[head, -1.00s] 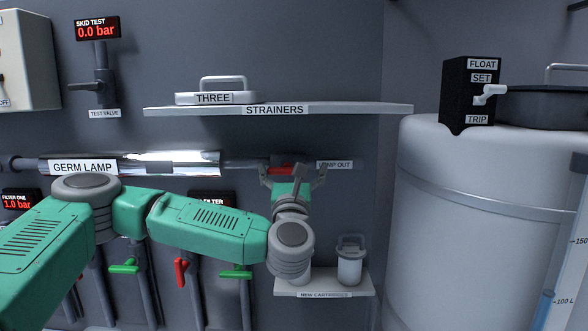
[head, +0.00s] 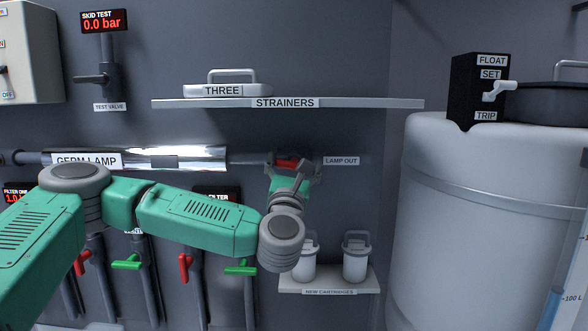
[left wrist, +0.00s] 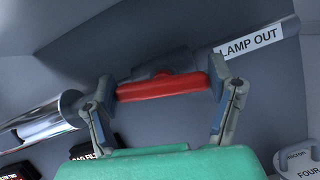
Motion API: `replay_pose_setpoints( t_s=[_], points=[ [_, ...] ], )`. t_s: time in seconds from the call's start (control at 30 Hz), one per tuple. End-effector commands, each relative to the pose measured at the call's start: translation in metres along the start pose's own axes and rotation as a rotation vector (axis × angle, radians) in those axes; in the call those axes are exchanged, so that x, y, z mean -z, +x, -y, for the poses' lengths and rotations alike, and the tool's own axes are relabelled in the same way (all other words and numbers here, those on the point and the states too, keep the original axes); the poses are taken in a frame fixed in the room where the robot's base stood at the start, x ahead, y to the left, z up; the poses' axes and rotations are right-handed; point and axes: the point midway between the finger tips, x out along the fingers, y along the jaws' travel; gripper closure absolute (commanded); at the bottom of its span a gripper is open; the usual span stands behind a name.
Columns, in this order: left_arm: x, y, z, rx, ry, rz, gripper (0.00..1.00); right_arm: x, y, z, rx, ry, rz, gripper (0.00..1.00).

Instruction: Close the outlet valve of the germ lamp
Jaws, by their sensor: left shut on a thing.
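The germ lamp (head: 185,158) is a shiny horizontal tube on the wall, with a pipe running right from it. Its outlet valve has a red handle (head: 287,163), beside the LAMP OUT label (head: 341,160). My left gripper (head: 292,168) is shut on this handle. In the left wrist view the red handle (left wrist: 163,87) spans between the two fingers, one at each end, and lies roughly along the pipe. The valve body (left wrist: 163,63) is partly hidden behind the handle. My right gripper is in neither view.
A STRAINERS shelf (head: 380,103) is above the lamp pipe. A small shelf (head: 325,284) with new cartridges is below right. Red and green valve handles hang below my left arm. A large white tank (head: 450,220) fills the right side.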

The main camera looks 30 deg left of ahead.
Motion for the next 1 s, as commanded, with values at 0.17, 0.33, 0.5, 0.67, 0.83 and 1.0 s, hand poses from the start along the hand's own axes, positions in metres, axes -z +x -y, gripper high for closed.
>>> replay_pose_setpoints(
  t_s=[0.17, 0.33, 0.5, 0.67, 0.83, 1.0],
  points=[
    [0.003, 0.001, -0.002, 0.055, 0.151, -0.004, 0.53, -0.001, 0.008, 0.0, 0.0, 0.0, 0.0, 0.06],
    [0.002, 0.001, -0.001, 0.12, 0.301, -0.004, 0.53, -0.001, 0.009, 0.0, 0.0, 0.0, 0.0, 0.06],
    [0.002, 0.002, 0.0, 0.182, 0.45, -0.005, 0.53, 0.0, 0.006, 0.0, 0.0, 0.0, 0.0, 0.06],
    [0.001, 0.002, 0.001, 0.242, 0.59, -0.005, 0.53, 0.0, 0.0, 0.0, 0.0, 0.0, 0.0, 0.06],
    [0.001, 0.002, 0.001, 0.305, 0.74, -0.006, 0.53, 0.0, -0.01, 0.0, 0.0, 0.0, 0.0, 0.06],
    [0.001, 0.002, 0.001, 0.365, 0.885, -0.008, 0.53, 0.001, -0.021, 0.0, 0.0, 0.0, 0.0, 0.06]
  ],
)
